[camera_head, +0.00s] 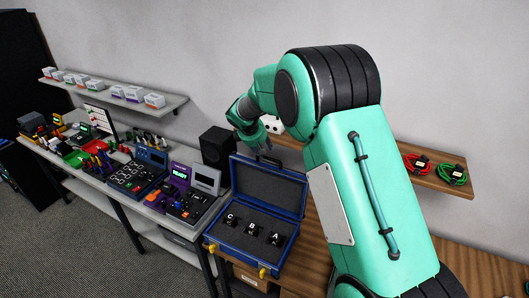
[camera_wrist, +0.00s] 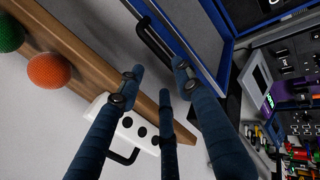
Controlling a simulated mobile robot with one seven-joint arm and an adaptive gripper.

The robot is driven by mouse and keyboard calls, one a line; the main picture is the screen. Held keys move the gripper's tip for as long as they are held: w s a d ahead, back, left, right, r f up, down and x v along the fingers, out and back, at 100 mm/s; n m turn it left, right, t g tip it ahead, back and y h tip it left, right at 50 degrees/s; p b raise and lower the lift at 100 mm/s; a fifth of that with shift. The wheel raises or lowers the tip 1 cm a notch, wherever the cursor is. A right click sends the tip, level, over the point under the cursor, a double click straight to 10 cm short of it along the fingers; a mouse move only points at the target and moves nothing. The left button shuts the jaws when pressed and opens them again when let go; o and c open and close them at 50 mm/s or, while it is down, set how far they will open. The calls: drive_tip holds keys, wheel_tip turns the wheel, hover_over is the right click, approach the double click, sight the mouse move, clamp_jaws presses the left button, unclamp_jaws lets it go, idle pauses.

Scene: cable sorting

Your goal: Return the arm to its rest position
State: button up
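My turquoise arm (camera_head: 345,170) rises from the lower right of the head view and bends over toward the wall. My gripper (camera_head: 262,146) hangs at its far end, above and behind the open blue case (camera_head: 207,243). In the wrist view, the dark blue fingers of my gripper (camera_wrist: 160,82) stand apart with nothing visible between them. The case's grey-lined lid and its dark handle (camera_wrist: 155,42) show past the fingertips. Whether the fingers touch the lid cannot be told.
A white block with dark round holes (camera_wrist: 125,131) is by the wooden shelf (camera_wrist: 93,55), beside the fingers. Red (camera_head: 414,163) and green cable coils (camera_head: 452,175) lie on the shelf at right. A black speaker (camera_head: 216,146) and crowded workbench devices (camera_head: 180,200) stand left.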

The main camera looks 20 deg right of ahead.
drive_tip(key=shift+s+a+r, duration=0.1)
drive_tip(key=shift+r, duration=0.05)
drive_tip(key=shift+r, duration=0.1)
idle(0.4)
drive_tip(key=s+a+r+m+y+b, duration=0.1)
drive_tip(key=s+r+m+b, duration=0.3)
drive_tip(key=s, duration=0.9)
drive_tip(key=s+a+r+m+y+b, duration=0.1)
drive_tip(key=s+r+b, duration=0.45)
drive_tip(key=s, duration=0.75)
drive_tip(key=s+a+f+m+y+b, duration=0.1)
drive_tip(key=s+f+b, duration=0.3)
drive_tip(key=s, duration=1)
drive_tip(key=s+a+f+m+t+y+b, duration=0.1)
drive_tip(key=s+a+f+m+b, duration=0.2)
drive_tip(key=s, duration=1)
drive_tip(key=shift+s+a+f+y+b, duration=0.3)
drive_tip(key=shift+s+a+f+b, duration=0.1)
drive_tip(key=shift+a+f+b, duration=0.35)
